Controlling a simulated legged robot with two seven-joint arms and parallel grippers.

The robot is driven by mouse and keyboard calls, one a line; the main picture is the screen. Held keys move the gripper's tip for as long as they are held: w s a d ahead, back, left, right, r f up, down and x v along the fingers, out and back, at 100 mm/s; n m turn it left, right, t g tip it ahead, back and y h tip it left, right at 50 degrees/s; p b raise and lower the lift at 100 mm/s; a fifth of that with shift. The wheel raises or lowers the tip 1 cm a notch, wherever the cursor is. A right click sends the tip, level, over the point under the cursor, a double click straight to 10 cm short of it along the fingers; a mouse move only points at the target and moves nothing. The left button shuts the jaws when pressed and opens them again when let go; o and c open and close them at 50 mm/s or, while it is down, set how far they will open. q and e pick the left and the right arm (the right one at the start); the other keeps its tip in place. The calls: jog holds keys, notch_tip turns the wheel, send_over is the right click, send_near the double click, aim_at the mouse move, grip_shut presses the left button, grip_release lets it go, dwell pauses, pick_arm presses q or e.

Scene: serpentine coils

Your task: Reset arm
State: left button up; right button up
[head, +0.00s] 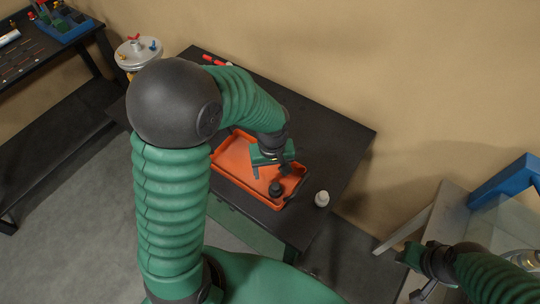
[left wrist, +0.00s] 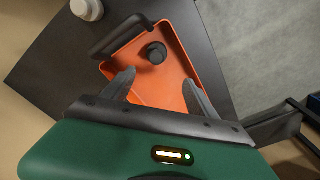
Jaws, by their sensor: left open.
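My left gripper (head: 271,173) is above the orange tray on the dark table in the head view. In the left wrist view its two fingers (left wrist: 158,92) are spread with nothing between them. The orange tray (head: 228,157) has a dark handle and also shows in the left wrist view (left wrist: 170,88). A small black round object (head: 276,189) is in the tray near its front end, and the wrist view shows it beyond the fingertips (left wrist: 157,53). My right gripper (head: 416,274) is at the lower right, near another table; its jaw gap is unclear.
A white-capped container (head: 321,198) stands on the dark table (head: 335,135) right of the tray. Red-handled tools (head: 215,61) lie at its back edge. A silver vessel (head: 138,52) stands behind my left elbow. A blue frame (head: 505,180) stands at right.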

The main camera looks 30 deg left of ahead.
pick_arm(q)
notch_tip(320, 180, up, 9)
jog(key=a, duration=0.2)
jog(key=s+d+f+m+t, duration=0.2)
jog(key=s+d+f+m, duration=0.1)
jog(key=s+f+m, duration=0.3)
jog(key=shift+s+d+m+h, duration=0.2)
jog(key=shift+d+m+h, duration=0.1)
jog(key=shift+m, duration=0.8)
